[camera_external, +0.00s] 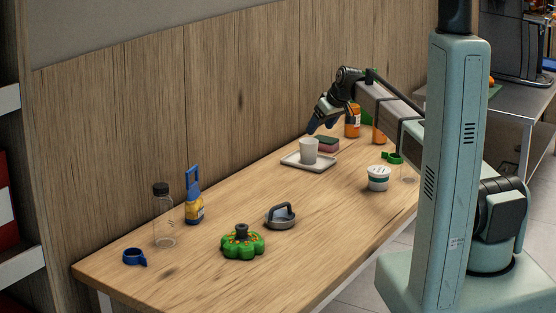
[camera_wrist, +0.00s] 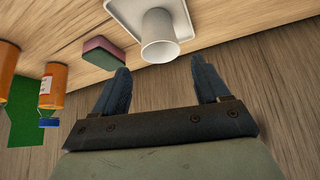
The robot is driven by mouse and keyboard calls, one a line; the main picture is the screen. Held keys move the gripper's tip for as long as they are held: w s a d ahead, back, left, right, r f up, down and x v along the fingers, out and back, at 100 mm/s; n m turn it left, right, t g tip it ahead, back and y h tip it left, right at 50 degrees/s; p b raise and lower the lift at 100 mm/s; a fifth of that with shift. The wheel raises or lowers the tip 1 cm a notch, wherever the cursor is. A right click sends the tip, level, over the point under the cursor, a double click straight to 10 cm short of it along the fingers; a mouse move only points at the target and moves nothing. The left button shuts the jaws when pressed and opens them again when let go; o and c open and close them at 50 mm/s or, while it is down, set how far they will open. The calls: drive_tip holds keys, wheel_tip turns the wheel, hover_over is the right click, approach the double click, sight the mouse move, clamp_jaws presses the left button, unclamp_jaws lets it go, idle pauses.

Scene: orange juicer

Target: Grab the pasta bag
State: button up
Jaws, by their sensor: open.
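A small yellow package with a blue top (camera_external: 194,208) stands at the back left of the table in the external view. It may be the pasta bag, but it is too small to read. It is not seen in the wrist view. My gripper (camera_external: 316,122) is far to its right, above the white cup (camera_external: 308,151) at the back of the table. In the wrist view my gripper (camera_wrist: 160,65) is open, its two dark blue fingers apart with nothing held. The white cup (camera_wrist: 160,42) shows just beyond the fingertips.
The cup stands on a white tray (camera_external: 291,160) beside a pink-green sponge (camera_external: 327,145). Orange bottles (camera_external: 352,124) stand behind. A white tub (camera_external: 378,180), grey handled press (camera_external: 281,220), green lobed object (camera_external: 242,245), clear bottle (camera_external: 163,220) and blue ring (camera_external: 133,257) are spread out.

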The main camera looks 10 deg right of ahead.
drive_tip(key=shift+o, duration=0.2)
drive_tip(key=o, duration=0.3)
drive_tip(key=shift+a, duration=0.15)
drive_tip(key=s+a+r+n+y, duration=0.1)
drive_tip(key=s+a+r, duration=0.15)
drive_tip(key=a, duration=0.75)
drive_tip(key=s+a+r+n, duration=0.1)
drive_tip(key=s+a+n, duration=0.15)
drive_tip(key=a, duration=0.65)
drive_tip(key=n+g, duration=0.2)
drive_tip(key=g, duration=0.1)
approach(193, 168)
drive_tip(key=shift+x, duration=6.4)
